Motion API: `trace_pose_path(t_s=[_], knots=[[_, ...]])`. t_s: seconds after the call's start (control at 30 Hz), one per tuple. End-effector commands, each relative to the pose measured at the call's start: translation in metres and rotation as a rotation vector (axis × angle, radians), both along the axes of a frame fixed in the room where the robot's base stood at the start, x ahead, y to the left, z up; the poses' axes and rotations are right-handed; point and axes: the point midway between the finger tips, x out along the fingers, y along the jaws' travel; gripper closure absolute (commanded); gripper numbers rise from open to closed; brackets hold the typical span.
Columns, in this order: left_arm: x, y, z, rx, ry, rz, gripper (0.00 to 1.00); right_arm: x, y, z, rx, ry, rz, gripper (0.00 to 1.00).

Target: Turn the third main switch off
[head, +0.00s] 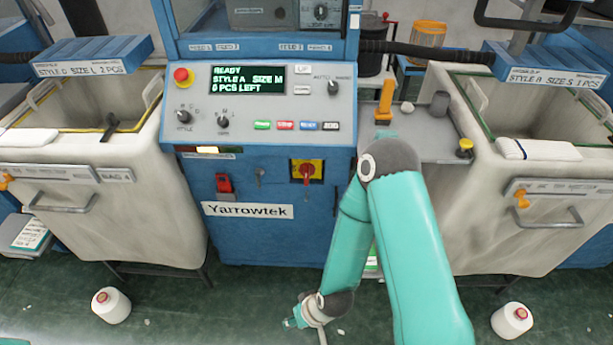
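A red rotary main switch (307,171) on a yellow plate is on the blue front of the knitting machine (270,228) marked "Yarrowtek" in the head view. Its handle looks upright. I cannot tell which machine in the row this is. My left gripper is not in view.
A red emergency button (182,76) and several knobs are on the panel. A red padlock-like item (224,184) hangs left of the switch. Pale bins stand left (95,215) and right (520,235). Yarn cones (111,306) (512,320) stand on the green floor.

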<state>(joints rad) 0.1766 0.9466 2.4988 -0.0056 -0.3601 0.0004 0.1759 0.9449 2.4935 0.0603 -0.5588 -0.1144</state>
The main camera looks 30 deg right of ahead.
Motion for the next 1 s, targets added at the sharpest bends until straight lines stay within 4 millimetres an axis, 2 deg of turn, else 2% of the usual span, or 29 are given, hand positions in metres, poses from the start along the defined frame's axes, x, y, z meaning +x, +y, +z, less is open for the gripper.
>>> trace_pose_path(t_s=[0.07, 0.17, 0.3, 0.4, 0.57, 0.7, 0.83, 1.0], knots=[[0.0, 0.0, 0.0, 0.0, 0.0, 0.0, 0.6, 0.03, -0.018, 0.005, -0.067, -0.118, -0.048, 0.57], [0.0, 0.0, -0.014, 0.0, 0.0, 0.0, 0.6, 0.076, -0.049, 0.013, -0.186, -0.296, -0.12, 0.57], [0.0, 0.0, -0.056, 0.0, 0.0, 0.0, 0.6, 0.136, -0.098, 0.033, -0.393, -0.57, -0.23, 0.57], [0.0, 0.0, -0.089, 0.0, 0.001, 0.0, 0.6, 0.165, -0.126, 0.056, -0.536, -0.742, -0.312, 0.57], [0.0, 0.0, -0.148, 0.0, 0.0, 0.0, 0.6, 0.187, -0.152, 0.091, -0.712, -0.968, -0.447, 0.57], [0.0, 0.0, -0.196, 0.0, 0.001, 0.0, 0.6, 0.192, -0.155, 0.104, -0.758, -1.095, -0.543, 0.57], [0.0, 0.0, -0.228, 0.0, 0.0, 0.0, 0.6, 0.196, -0.144, 0.104, -0.729, -1.159, -0.567, 0.57], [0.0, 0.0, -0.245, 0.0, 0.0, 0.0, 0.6, 0.198, -0.132, 0.104, -0.702, -1.199, -0.563, 0.57]])
